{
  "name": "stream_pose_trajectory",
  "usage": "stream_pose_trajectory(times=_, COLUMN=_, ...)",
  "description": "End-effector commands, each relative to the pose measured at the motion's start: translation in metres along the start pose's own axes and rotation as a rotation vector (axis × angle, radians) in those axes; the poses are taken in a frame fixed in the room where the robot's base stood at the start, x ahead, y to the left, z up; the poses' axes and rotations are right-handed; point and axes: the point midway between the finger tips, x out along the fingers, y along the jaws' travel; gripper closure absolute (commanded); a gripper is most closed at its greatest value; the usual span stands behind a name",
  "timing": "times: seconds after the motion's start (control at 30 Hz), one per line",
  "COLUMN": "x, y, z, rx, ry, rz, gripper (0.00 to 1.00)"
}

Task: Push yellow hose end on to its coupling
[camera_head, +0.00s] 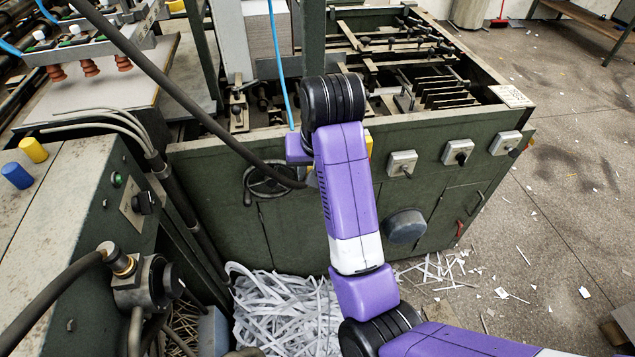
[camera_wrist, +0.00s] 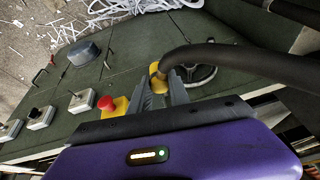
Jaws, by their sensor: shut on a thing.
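My gripper (camera_wrist: 163,84) is shut on the yellow hose end (camera_wrist: 157,71), with its grey fingers on either side of it. The black hose (camera_wrist: 235,62) bends away from the yellow end to the right in the wrist view. In the head view the hose (camera_head: 175,92) runs from the top left down to my gripper (camera_head: 311,179), which is mostly hidden behind my arm. I cannot tell whether either is a coupling. The held end is apart from both.
The green machine front (camera_head: 290,232) carries a handwheel (camera_head: 272,182), switch boxes (camera_head: 458,152) and a red button on a yellow box (camera_wrist: 106,104). A brass-collared fitting (camera_head: 118,262) sits on the left cabinet's side. Paper strips (camera_head: 280,312) lie below. Open floor is at right.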

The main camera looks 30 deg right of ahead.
Motion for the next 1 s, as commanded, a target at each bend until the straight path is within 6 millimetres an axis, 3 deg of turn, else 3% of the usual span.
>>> stream_pose_trajectory(times=0.17, x=-0.007, y=-0.011, z=-0.006, rx=0.034, ry=-0.009, rz=-0.016, gripper=1.0)
stream_pose_trajectory(times=0.57, x=-0.072, y=-0.057, z=-0.069, rx=0.345, ry=-0.003, rz=-0.105, gripper=1.0)
stream_pose_trajectory(times=0.8, x=-0.151, y=-0.094, z=-0.114, rx=0.706, ry=0.07, rz=-0.22, gripper=1.0)
stream_pose_trajectory(times=1.0, x=-0.212, y=-0.116, z=-0.135, rx=0.967, ry=0.176, rz=-0.318, gripper=1.0)
